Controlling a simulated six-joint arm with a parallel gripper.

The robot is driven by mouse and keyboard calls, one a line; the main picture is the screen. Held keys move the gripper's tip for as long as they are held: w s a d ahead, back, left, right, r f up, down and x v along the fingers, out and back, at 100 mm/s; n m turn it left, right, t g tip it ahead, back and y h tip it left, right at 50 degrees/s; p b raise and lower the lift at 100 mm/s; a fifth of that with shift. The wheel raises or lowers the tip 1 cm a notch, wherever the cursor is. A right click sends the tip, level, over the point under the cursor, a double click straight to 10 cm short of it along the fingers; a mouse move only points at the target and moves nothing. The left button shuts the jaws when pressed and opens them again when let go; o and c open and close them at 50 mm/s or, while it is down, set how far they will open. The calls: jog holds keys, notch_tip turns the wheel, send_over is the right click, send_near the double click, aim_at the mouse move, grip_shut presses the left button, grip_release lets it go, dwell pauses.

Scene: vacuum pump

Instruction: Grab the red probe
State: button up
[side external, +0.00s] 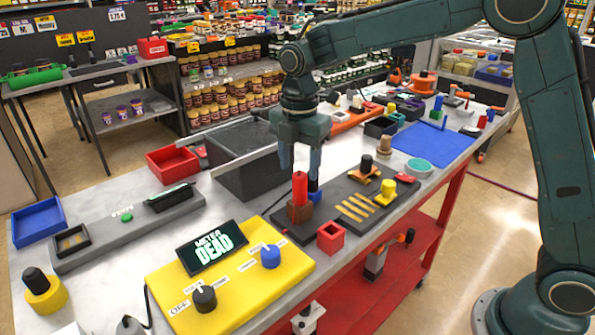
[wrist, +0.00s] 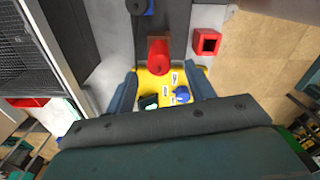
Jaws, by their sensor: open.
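The red probe (side external: 299,188) stands upright in a small brown block (side external: 299,213) on the dark base plate (side external: 345,200). It also shows in the wrist view (wrist: 159,54), seen from above between and just beyond my fingers. My gripper (side external: 300,172) points down, open and empty, its fingers near the probe's upper end. In the wrist view my gripper (wrist: 163,78) has one finger on each side. I cannot tell whether a finger touches the probe. A blue part (side external: 315,191) shows close behind the probe, partly hidden by a finger.
A yellow panel (side external: 235,280) with a meter reading "METER DEAD" (side external: 212,247) and two knobs lies in front. A red open box (side external: 331,237) stands just right of the probe. A dark bin (side external: 250,165) stands behind left.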

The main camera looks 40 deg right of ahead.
aim_at(300, 190)
jog(key=shift+f, duration=1.1)
jog(key=shift+f, duration=0.1)
jog(key=shift+d+f, duration=0.15)
jog(key=shift+f, duration=2.35)
jog(key=c, duration=1)
